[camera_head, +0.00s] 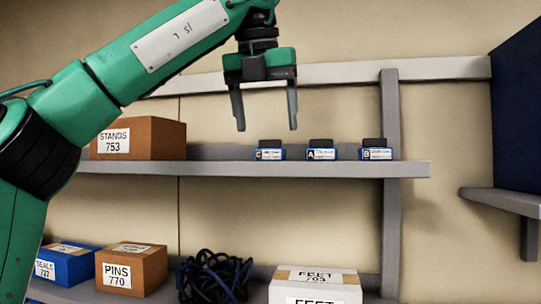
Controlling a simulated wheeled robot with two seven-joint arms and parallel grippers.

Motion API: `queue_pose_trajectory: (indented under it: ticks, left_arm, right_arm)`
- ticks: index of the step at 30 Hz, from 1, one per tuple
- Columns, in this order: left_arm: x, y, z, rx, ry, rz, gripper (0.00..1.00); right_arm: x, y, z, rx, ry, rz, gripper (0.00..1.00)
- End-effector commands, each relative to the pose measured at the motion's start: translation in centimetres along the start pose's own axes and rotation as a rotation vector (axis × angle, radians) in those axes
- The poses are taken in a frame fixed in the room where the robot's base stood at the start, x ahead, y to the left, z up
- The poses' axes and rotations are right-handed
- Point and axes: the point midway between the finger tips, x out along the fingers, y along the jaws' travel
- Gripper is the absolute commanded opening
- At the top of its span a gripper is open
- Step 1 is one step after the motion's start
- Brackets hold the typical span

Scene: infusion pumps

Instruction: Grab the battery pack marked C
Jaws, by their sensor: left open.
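Three small black-and-blue battery packs with white labels stand in a row on the upper shelf: a left pack (269,151), a middle pack (320,150) and a right pack (375,150). The middle label seems to show an A. The letters on the other two are too small to read surely, so I cannot tell which is C. My left gripper (267,124) points down with its fingers spread and empty. In the picture it hangs just above the left pack, apart from it. My right gripper is not in view.
The grey upper shelf (300,169) also holds a brown STANDS box (155,138) at left. Below are a blue box (68,265), a PINS box (132,268), a dark cable bundle (214,276) and a FEET box (315,285). A grey post (391,230) rises at right.

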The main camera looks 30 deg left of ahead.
Motion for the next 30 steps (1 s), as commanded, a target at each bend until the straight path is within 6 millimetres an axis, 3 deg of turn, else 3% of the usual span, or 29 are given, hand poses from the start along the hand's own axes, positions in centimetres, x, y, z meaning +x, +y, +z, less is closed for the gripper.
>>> queue_pose_trajectory:
  ticks: [11,24,30]
  left_arm:
    - [4.0,-0.3,0.4,0.001,0.004,0.001,0.73]
    - [5.0,-0.3,0.3,-0.001,0.000,0.000,0.73]
    - [5.0,-0.3,0.3,0.000,0.000,0.001,0.33]
  right_arm:
    - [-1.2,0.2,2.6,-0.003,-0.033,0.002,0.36]
    - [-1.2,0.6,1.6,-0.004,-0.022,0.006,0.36]
    - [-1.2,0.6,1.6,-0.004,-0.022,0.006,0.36]
